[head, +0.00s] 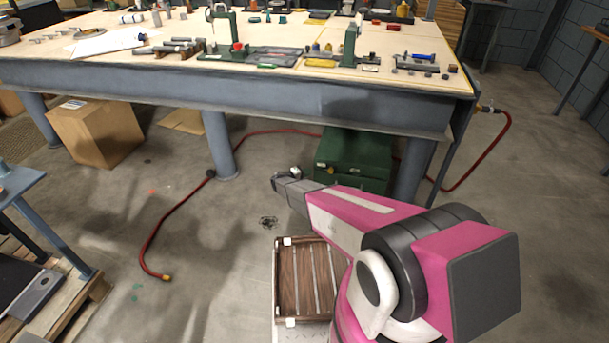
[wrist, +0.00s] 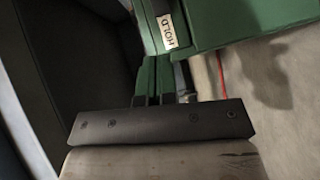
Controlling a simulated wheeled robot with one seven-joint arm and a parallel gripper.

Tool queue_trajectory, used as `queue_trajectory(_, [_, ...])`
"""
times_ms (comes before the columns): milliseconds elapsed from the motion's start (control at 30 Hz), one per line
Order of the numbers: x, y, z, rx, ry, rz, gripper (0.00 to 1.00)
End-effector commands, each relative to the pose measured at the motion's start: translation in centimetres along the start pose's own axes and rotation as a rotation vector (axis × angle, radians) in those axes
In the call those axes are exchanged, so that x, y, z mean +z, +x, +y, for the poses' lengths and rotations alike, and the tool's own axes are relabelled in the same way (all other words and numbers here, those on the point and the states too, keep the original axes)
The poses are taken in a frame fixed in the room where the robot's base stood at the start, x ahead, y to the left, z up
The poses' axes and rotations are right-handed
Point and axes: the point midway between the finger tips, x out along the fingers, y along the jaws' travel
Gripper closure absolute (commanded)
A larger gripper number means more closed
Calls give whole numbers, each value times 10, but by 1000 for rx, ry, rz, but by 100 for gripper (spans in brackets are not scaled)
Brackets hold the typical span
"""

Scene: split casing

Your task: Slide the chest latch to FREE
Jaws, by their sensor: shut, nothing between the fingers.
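The green chest (head: 352,160) stands on the floor under the workbench, partly hidden by my arm in the head view. In the wrist view its green surface (wrist: 235,22) fills the top, with a white HOLD label (wrist: 167,31). The latch's slider is not clearly seen. My gripper (wrist: 157,98) is shut and empty, close to the chest; I cannot tell whether it touches.
The workbench edge (head: 250,88) and its leg (head: 218,145) stand above and left of the chest. A red hose (head: 180,205) runs along the floor. A slatted wooden crate (head: 290,280) lies in front, and a cardboard box (head: 95,135) stands left. Floor left of my arm is mostly clear.

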Motion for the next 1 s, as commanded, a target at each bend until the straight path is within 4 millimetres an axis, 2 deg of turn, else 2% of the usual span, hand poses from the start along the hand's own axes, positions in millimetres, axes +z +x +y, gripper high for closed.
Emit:
queue_trajectory(33, [0,12,-1,1,0,-2,100])
queue_trajectory(300, [0,60,0,1,0,-2,100])
queue_trajectory(400, [14,69,1,0,-1,-1,100])
queue_trajectory(633, [27,82,0,1,-1,-1,100])
queue_trajectory(1000, [29,84,0,0,0,0,100])
